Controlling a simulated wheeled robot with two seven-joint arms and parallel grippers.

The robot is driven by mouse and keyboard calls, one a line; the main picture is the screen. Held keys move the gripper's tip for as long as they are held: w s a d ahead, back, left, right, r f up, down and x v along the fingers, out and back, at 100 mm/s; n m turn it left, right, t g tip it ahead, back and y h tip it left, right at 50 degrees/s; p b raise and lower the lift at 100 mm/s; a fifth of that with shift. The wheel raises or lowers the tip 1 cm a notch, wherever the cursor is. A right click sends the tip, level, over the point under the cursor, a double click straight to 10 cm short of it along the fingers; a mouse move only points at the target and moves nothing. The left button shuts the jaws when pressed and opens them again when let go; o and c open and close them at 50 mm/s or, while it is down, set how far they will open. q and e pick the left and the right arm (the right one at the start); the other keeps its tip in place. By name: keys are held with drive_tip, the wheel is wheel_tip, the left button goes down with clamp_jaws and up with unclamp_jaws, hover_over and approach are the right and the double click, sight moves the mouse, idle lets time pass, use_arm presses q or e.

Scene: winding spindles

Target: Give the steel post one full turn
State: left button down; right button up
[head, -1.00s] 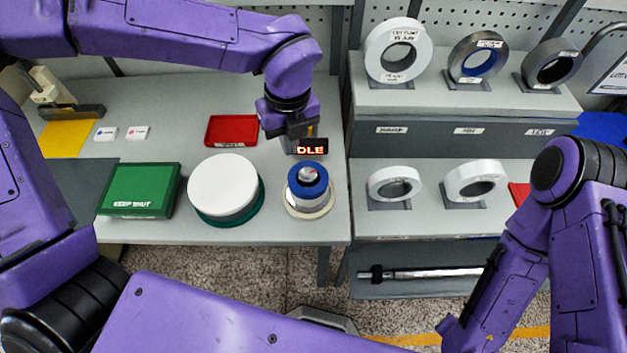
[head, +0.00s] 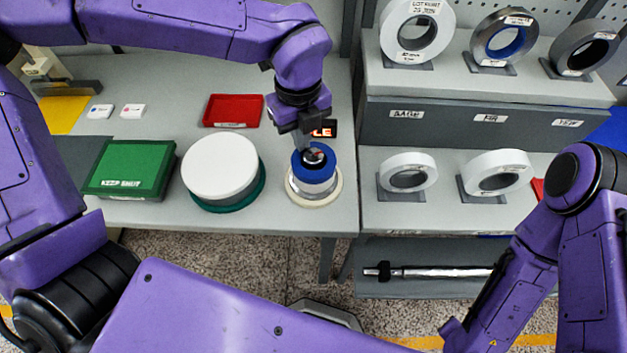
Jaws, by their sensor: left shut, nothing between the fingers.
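The steel post is the small shiny knob (head: 316,155) in the middle of a blue ring (head: 318,178), which sits on a round cream base (head: 331,195) at the table's right end. My left gripper (head: 303,146) is shut and empty, pointing down at the back left edge of the blue ring, close to the post. I cannot tell whether it touches either. A small display (head: 325,130) with lit orange letters is partly hidden behind the gripper. My right arm is at the right edge; its gripper is out of view.
Left of the post, a white disc (head: 220,165) on a green base stands close by, then a green box (head: 128,170) marked KEEP SHUT. A red tray (head: 233,111) lies behind. A shelf (head: 445,225) with several rings stands right.

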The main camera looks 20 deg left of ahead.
use_arm(q)
drive_tip(key=shift+w+d, duration=0.15)
idle(0.5)
drive_tip(key=shift+w+d, duration=0.2)
drive_tip(key=shift+w+a+r+p, duration=0.1)
drive_tip(key=shift+w+a+p, duration=0.15)
drive_tip(key=shift+p, duration=0.15)
wheel_tip(320, 180, up, 6)
drive_tip(key=p, duration=0.5)
idle(0.5)
